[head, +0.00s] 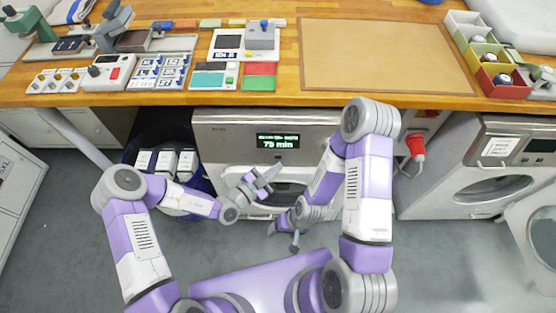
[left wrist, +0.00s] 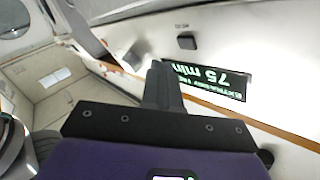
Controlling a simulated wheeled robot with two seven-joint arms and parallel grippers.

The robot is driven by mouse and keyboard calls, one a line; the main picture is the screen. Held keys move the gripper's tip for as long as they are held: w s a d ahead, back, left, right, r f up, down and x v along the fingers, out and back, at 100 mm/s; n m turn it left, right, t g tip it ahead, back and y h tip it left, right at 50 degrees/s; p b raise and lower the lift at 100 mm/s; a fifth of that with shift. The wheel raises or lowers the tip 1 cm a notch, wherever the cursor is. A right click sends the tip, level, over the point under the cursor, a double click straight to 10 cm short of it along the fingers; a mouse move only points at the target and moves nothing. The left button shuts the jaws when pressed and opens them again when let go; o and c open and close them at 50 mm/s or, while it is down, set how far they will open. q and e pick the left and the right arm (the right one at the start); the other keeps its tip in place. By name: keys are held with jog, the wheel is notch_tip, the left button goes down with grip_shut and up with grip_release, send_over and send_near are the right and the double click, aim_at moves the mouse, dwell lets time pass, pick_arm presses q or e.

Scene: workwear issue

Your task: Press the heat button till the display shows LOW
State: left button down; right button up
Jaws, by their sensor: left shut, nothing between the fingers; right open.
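The machine (head: 225,122) under the counter has a dark display (head: 278,142) with green text. Its large line reads 75 min; the smaller line above is too small to read surely. In the left wrist view the display (left wrist: 212,82) appears upside down. A dark button (left wrist: 187,42) sits on the pale panel there; its label cannot be read. My left gripper (head: 272,176) is shut and empty, in front of the machine below the display. Its fingers (left wrist: 160,75) show near the panel; I cannot tell whether they touch it. My right gripper (head: 283,238) is open and empty, lower down.
The wooden counter (head: 285,60) above holds trays, cards and small devices. A blue bin (head: 205,186) with white boxes stands left of the machine. Another machine (head: 490,150) stands at the right, beyond a red plug (head: 416,145). Grey floor is clear in front.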

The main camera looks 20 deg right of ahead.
pick_arm(q)
jog(key=shift+w+d+f, duration=0.2)
jog(key=shift+w, duration=0.55)
jog(key=shift+w, duration=0.1)
dwell(1.5)
jog(key=shift+w+d+f, duration=0.1)
jog(key=shift+w+f, duration=0.05)
jog(key=shift+w, duration=0.15)
jog(key=shift+w+f, duration=0.1)
jog(key=shift+w, duration=0.25)
dwell(0.5)
dwell(0.3)
jog(key=shift+s+r+p, duration=0.25)
jog(key=shift+s+p, duration=0.45)
jog(key=shift+s, duration=0.05)
